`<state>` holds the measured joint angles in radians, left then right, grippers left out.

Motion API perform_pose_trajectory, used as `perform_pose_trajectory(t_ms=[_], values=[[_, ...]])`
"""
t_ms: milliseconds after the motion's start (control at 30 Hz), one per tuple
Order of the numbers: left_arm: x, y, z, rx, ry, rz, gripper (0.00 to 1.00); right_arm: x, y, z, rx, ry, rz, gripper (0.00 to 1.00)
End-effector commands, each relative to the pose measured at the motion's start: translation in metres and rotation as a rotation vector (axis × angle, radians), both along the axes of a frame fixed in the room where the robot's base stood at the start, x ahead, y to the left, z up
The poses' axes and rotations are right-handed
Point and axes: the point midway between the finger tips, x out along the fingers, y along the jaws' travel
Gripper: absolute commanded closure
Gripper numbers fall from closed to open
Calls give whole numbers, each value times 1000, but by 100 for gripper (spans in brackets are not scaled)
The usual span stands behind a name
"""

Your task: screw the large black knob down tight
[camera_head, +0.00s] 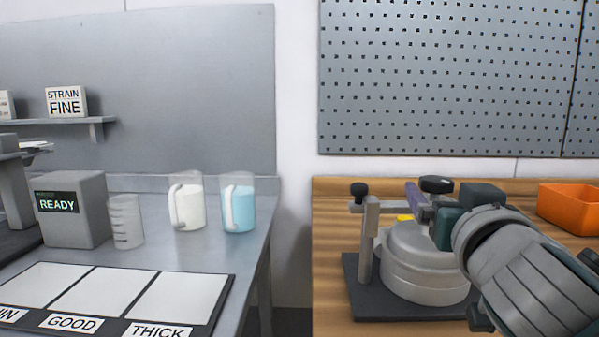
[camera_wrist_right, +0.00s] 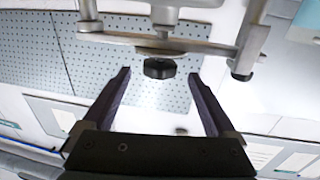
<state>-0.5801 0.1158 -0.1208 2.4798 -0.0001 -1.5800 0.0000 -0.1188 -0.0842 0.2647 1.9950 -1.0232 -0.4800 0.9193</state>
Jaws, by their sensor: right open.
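The large black knob (camera_head: 436,184) stands above a grey metal drum (camera_head: 422,262), on a clamp bar that a post (camera_head: 369,240) carries. In the right wrist view the large knob (camera_wrist_right: 159,67) shows at the middle of the bar (camera_wrist_right: 150,43), between and just beyond the tips of my two fingers. My right gripper (camera_head: 424,196) is at the drum's top from the right. In its wrist view the right gripper (camera_wrist_right: 160,74) is open, with a visible gap on both sides of the knob. My left gripper is out of view.
A smaller black knob (camera_head: 359,188) sits at the bar's left end. The drum stands on a dark base plate (camera_head: 350,280) on a wooden bench. An orange bin (camera_head: 570,209) is at the right. Two jugs and a beaker (camera_head: 125,222) stand on the left table.

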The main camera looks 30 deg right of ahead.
Motion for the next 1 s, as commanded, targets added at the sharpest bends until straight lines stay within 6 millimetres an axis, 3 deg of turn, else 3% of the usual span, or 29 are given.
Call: perform_pose_trajectory(t_ms=[200, 400, 833, 1000], values=[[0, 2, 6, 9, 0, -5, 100, 34, -28, 2, -5, 2, -2, 8], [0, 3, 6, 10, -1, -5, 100, 54, -45, 1, -5, 2, -2, 8], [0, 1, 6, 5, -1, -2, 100, 62, -51, 0, -3, 4, -3, 8], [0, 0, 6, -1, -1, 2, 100, 62, -51, 0, -3, 4, -3, 27]])
